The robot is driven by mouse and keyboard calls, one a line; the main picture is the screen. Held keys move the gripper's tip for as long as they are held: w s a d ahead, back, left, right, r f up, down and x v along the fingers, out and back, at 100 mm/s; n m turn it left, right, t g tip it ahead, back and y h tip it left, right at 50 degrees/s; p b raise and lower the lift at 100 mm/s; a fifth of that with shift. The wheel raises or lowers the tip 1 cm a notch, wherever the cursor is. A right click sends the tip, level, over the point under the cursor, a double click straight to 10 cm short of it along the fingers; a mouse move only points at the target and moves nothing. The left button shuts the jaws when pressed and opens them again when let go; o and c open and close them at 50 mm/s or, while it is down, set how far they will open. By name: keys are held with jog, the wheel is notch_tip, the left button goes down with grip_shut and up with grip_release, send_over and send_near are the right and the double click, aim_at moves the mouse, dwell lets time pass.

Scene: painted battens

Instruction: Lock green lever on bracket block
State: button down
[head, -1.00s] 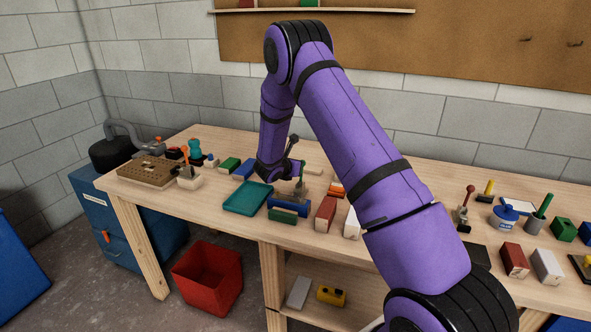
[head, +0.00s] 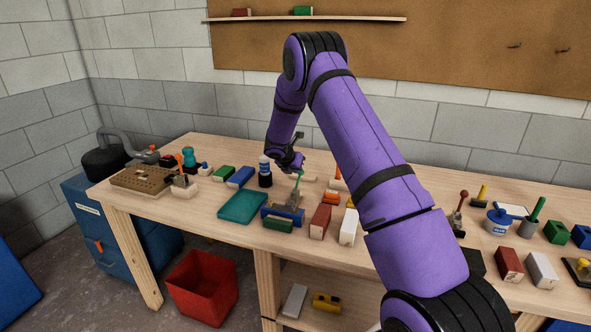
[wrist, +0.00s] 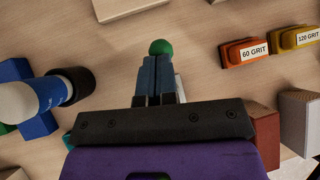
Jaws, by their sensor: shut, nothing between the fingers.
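The green lever (head: 298,178) stands up from a grey metal clamp on the bracket block (head: 287,211) near the middle of the bench. Its handle looks roughly upright, with its top close to my gripper. In the wrist view the lever's round green knob (wrist: 160,47) shows just past my fingertips. My gripper (wrist: 155,68) is shut with nothing held. In the head view my gripper (head: 293,165) is just above and behind the lever, small and partly hidden by my wrist. The clamp and block are mostly hidden behind my fingers in the wrist view; contact with the knob cannot be told.
A teal tray (head: 242,207) is left of the block. Red (head: 320,221) and white (head: 348,227) blocks stand to its right. Orange (wrist: 245,52) and yellow (wrist: 297,39) grit blocks lie beyond.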

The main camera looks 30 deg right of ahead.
jog(key=shift+w+d+f, duration=0.1)
jog(key=shift+d+f, duration=0.05)
jog(key=shift+d, duration=0.05)
dwell(0.3)
jog(key=w+r+v, duration=0.1)
jog(key=v, duration=1.2)
jog(key=shift+d+r, duration=0.15)
jog(key=shift+r, duration=0.15)
jog(key=shift+s+r, duration=0.1)
jog(key=shift+s, duration=0.05)
